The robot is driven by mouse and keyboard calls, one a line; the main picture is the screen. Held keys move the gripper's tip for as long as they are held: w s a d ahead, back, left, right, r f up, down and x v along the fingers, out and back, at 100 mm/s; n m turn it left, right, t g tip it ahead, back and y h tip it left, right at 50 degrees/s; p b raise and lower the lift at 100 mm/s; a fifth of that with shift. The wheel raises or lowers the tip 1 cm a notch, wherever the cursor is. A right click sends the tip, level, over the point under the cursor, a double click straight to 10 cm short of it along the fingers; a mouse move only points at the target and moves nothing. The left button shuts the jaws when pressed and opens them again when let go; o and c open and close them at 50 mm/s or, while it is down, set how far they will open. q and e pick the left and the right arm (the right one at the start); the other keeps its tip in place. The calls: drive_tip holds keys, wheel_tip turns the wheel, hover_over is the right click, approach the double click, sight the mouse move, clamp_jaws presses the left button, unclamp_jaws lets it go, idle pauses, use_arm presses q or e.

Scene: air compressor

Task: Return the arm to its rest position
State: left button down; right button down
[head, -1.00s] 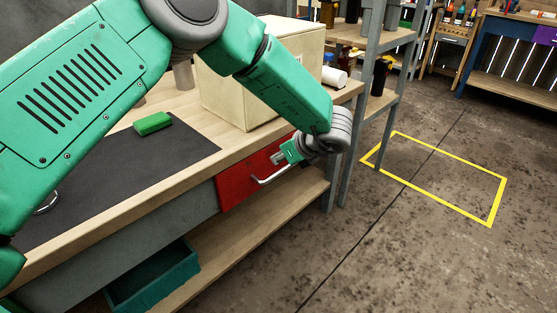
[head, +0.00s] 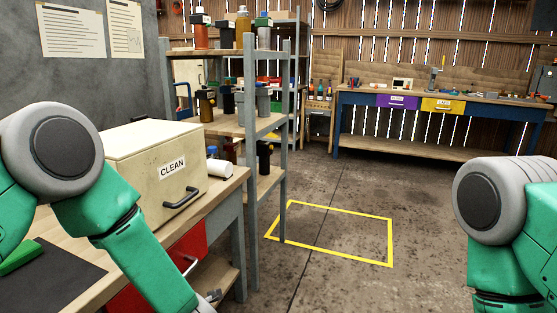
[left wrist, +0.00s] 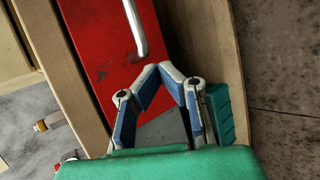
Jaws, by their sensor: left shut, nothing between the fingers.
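My left arm (head: 140,255) is green and grey and comes in from the left of the head view, over the front of the workbench. My left gripper (left wrist: 160,72) shows in the left wrist view with its fingertips together and nothing between them. It is in front of the red drawer (left wrist: 88,45) and just below its metal handle (left wrist: 137,32), apart from it as far as I can tell. In the head view the gripper is mostly cut off at the bottom edge. My right arm (head: 500,225) shows at the right edge; its gripper is out of view.
A cream box (head: 150,165) labelled CLEAN stands on the workbench, close beside my left arm. A green block (head: 20,255) lies on the dark mat. A metal shelf (head: 250,150) stands beyond the bench. The floor inside the yellow outline (head: 335,235) is clear.

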use_arm(q)
drive_tip(key=s+f+m+g+h, duration=0.2)
drive_tip(key=s+m, duration=0.7)
drive_tip(key=s, duration=0.2)
drive_tip(key=s+a+f+m+g+h+p, duration=0.1)
drive_tip(key=s+f+m+g+h, duration=0.1)
drive_tip(key=s+m, duration=0.8)
drive_tip(key=s+f+m+g+h, duration=0.2)
drive_tip(key=s+f+m+g, duration=0.1)
drive_tip(key=s+m, duration=0.7)
drive_tip(key=shift+s+a+f+h+p, duration=0.35)
drive_tip(key=shift+s+f, duration=0.2)
drive_tip(key=shift+s, duration=0.7)
use_arm(e)
drive_tip(key=shift+d+r, duration=0.35)
drive_tip(key=shift+r, duration=0.5)
drive_tip(key=shift+d, duration=0.1)
